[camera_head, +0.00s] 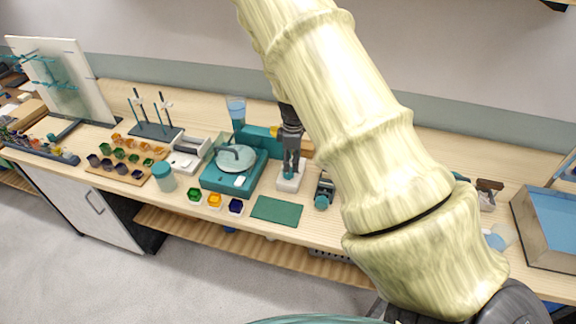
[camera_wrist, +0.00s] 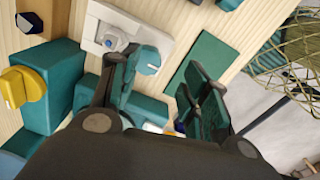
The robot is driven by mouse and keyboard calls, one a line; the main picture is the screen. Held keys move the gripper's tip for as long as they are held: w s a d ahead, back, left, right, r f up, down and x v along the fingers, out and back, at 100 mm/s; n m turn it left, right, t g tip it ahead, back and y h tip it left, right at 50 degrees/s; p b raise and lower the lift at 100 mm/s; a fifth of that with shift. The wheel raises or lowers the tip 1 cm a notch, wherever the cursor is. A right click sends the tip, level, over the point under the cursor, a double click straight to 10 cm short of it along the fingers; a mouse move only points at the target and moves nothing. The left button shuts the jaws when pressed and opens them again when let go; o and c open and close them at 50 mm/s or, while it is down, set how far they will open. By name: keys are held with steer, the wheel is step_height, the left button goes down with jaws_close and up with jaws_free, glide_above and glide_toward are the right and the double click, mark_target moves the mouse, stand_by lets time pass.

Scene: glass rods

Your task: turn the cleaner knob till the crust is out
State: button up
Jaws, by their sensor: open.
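A white block (camera_wrist: 125,22) with a round blue knob (camera_wrist: 150,61) marked by a pale line and a small blue fitting (camera_wrist: 111,42) shows in the wrist view. I take it to be the cleaner, but no label shows. The white block also shows in the head view (camera_head: 291,183). My gripper (camera_wrist: 163,68) is open and empty, pointing down over this block. The knob appears between its fingers, close to the left one; I cannot tell whether they touch. My gripper (camera_head: 292,166) hides the knob in the head view. I cannot make out any crust.
A teal box with a yellow knob (camera_wrist: 24,90) stands beside the block. A teal machine with a round lid (camera_head: 236,158) is to the left. A flat green mat (camera_head: 276,210) lies in front. A small dark device (camera_head: 324,190) is to the right.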

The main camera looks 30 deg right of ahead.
mark_target(288, 174)
steer(key=w+f, duration=0.1)
steer(key=f, duration=0.1)
steer(key=w+f+p, duration=0.1)
steer(key=f, duration=0.1)
steer(key=w+f, duration=0.1)
steer(key=f, duration=0.1)
steer(key=shift+w+a+p, duration=0.1)
steer(key=shift+w+p, duration=0.2)
steer(key=shift+w, duration=0.1)
steer(key=shift+s, duration=0.45)
steer(key=shift+s+r, duration=0.25)
steer(key=shift+s, duration=0.4)
steer(key=shift+w+f, duration=0.25)
steer(key=shift+w, duration=0.05)
steer(key=shift+w+f, duration=0.2)
steer(key=shift+w, duration=0.15)
steer(key=c, duration=0.7)
steer(key=shift+s+r, duration=0.15)
